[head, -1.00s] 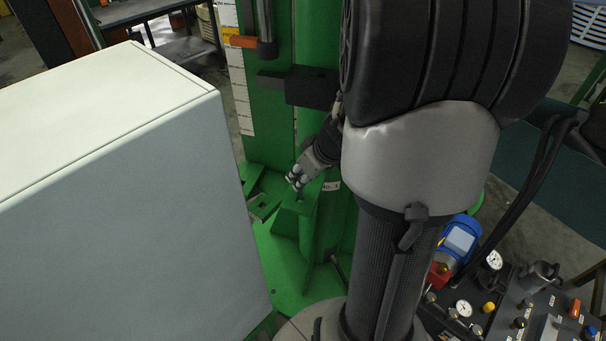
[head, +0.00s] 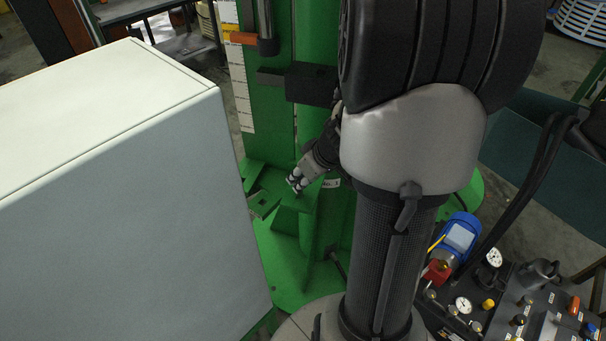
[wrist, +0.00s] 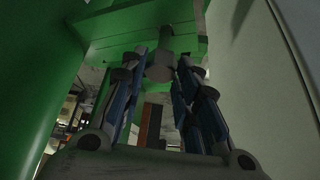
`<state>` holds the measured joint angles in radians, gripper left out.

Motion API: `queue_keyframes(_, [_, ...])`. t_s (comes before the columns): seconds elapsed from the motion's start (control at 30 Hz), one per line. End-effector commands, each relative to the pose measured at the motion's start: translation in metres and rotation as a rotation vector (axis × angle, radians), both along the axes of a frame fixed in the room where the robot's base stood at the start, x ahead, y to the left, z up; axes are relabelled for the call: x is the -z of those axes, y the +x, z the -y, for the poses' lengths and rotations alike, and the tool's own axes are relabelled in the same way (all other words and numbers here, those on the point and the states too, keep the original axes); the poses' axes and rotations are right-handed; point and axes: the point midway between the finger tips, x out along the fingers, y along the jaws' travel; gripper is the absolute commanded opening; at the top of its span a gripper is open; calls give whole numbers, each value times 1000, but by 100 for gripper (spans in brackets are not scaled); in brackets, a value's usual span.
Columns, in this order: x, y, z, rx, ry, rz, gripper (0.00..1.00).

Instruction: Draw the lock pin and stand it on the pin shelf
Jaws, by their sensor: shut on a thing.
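My gripper (head: 295,182) is at the green frame, its fingertips just above a small green ledge (head: 292,204). In the wrist view its fingers (wrist: 160,80) are closed in on a grey round-headed piece (wrist: 160,67), which looks like the lock pin. The pin's far end runs toward a green plate (wrist: 188,43); I cannot tell whether it is still in a hole there. In the head view the pin is mostly hidden by the fingers. A green plate with a dark square opening (head: 264,204) lies just left of the gripper. I cannot tell which ledge is the pin shelf.
A large pale cabinet (head: 120,180) stands close on the left. A dark block (head: 311,84) juts from the green column above the gripper. A panel with gauges and knobs (head: 510,310) and a blue motor (head: 458,238) are at lower right.

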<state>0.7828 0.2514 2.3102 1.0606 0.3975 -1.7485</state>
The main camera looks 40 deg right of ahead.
Motion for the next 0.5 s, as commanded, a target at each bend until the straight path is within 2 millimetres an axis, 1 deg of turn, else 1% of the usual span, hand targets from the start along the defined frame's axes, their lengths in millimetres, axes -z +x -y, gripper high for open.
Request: queue_keyframes(0.5, [13,0,0,1,0,1,0])
